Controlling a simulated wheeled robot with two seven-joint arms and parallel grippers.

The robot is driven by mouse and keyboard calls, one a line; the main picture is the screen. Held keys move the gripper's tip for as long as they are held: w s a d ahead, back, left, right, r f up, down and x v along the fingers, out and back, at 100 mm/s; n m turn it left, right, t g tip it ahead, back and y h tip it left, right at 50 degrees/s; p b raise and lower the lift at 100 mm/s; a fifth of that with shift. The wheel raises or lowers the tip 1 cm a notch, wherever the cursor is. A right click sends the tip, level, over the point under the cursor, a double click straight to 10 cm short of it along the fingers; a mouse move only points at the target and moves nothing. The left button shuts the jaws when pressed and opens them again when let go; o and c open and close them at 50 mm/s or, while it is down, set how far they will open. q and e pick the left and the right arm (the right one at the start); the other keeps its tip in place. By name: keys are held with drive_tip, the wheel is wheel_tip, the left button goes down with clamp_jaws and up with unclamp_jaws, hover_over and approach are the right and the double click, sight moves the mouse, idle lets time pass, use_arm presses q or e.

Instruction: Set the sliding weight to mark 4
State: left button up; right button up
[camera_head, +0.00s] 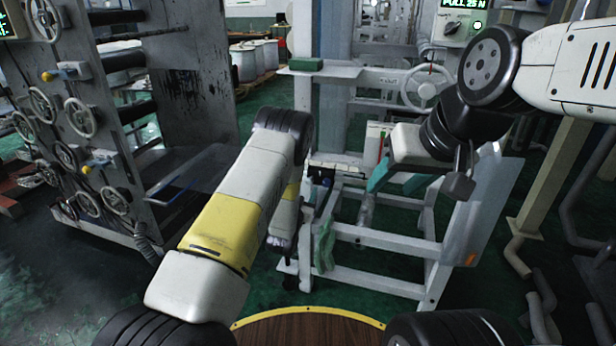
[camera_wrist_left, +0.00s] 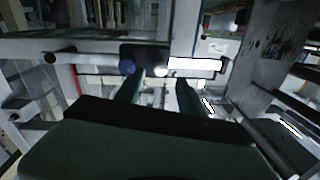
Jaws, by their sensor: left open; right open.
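My left gripper (camera_head: 324,246) is low beside the white frame in the head view, partly behind my forearm. In the left wrist view its two dark green fingers (camera_wrist_left: 160,88) are apart, with nothing seen held between them. Ahead of them is a dark block (camera_wrist_left: 139,54) with a blue knob (camera_wrist_left: 127,67) and a pale round knob (camera_wrist_left: 161,71) on a pale rail. I cannot tell for sure whether this block is the sliding weight. No mark 4 is readable. My right gripper (camera_head: 393,184) is open and appears empty above the white frame.
The white tubular frame (camera_head: 385,284) stands ahead with a grey side panel (camera_head: 480,225). A handwheel (camera_head: 428,87) and a shelf (camera_head: 340,72) are behind it. A machine with several handwheels (camera_head: 82,118) stands left. Pipes (camera_head: 545,300) run at the right. Green floor lies open at lower left.

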sight(308, 183)
use_arm(q)
drive_tip(key=x, duration=0.5)
drive_tip(key=shift+w, duration=0.15)
clamp_jaws()
idle(1.3)
